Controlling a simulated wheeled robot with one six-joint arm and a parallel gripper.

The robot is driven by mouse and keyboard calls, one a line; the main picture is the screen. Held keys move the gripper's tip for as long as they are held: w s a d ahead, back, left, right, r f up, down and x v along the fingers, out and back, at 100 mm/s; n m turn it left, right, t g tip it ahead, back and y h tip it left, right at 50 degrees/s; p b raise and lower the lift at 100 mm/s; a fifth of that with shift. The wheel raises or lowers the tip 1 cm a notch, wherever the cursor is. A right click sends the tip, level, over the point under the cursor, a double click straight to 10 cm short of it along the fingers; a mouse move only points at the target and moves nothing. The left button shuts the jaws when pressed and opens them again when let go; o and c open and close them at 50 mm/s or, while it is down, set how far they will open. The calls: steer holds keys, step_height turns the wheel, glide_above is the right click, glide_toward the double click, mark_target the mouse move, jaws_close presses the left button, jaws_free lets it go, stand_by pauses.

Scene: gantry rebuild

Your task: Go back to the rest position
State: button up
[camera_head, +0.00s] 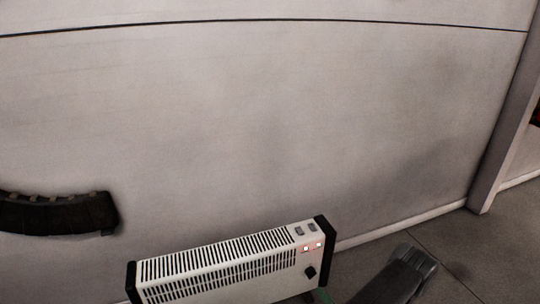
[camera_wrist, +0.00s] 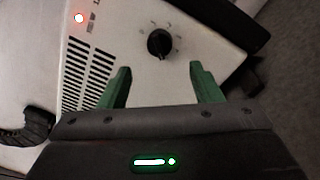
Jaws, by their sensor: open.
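My gripper (camera_wrist: 157,84) is open in the wrist view, with its two green fingers apart and nothing between them. A white heater (camera_wrist: 190,22) with dark slots lies just beyond the fingertips. Its black knob (camera_wrist: 160,43) shows ahead of the gap between the fingers, and I see no contact with it. A little green of my gripper (camera_head: 322,296) shows at the bottom edge, mostly cut off.
A pale wall (camera_head: 270,120) fills most of the head view behind the heater. A dark curved object (camera_head: 58,214) is against the wall at the left. Grey floor (camera_head: 490,250) is open at the right, near a doorway post (camera_head: 508,120).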

glide_toward(313, 276)
steer(key=w+a+n+b, duration=0.1)
steer(key=w, duration=0.2)
steer(key=w+a+n+b, duration=0.1)
steer(key=w+n, duration=0.1)
steer(key=w, duration=0.1)
steer(key=w+a+n, duration=0.1)
steer(key=w+n, duration=0.1)
steer(key=w, duration=0.1)
steer(key=shift+a+b, duration=0.2)
steer(key=shift+b, duration=0.2)
steer(key=n+g, duration=0.1)
steer(key=n, duration=1.4)
steer(key=shift+r+n, duration=0.15)
steer(key=shift+n, duration=0.15)
stand_by(0.6)
